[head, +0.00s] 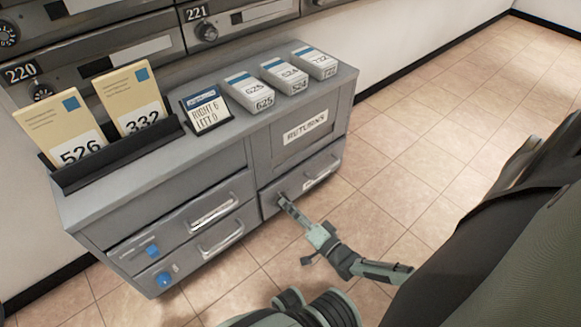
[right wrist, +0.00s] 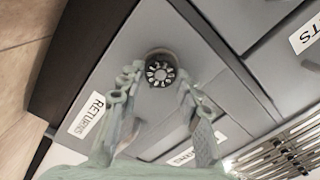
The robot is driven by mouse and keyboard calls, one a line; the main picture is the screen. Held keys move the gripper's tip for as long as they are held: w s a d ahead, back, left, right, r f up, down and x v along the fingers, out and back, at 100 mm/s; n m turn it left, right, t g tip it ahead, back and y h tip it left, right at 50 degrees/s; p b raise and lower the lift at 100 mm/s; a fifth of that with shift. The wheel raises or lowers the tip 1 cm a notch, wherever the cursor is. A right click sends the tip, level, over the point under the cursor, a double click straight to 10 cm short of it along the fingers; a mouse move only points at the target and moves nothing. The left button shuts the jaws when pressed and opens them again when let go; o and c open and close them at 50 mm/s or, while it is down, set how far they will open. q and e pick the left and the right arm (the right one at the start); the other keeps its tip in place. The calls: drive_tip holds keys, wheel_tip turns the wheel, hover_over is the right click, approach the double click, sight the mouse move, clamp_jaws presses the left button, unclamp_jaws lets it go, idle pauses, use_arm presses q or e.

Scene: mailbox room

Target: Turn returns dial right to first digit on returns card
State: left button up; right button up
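The returns dial (right wrist: 160,72) is a round dark knob with pale marks on a grey drawer front, seen in the right wrist view. My right gripper (right wrist: 160,78) is open, with one finger on each side of the dial; I cannot tell whether either touches it. In the head view my right gripper (head: 287,203) reaches the lower right drawer front (head: 318,178) and hides the dial. The returns card (head: 207,110) stands tilted on the cabinet top and appears to read "RIGHT 6" and "LEFT 0"; the writing is small. My left gripper is not in view.
The grey cabinet (head: 150,185) carries a black rack (head: 110,160) with envelopes 526 (head: 62,130) and 332 (head: 133,98). Several small numbered boxes (head: 250,90) stand at the right of its top. Mailboxes 220 and 221 are behind. Tiled floor (head: 430,160) is open to the right.

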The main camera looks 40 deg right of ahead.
drive_tip(key=o, duration=0.3)
drive_tip(key=s, duration=0.8)
drive_tip(key=s+d, duration=0.1)
drive_tip(key=s, duration=0.3)
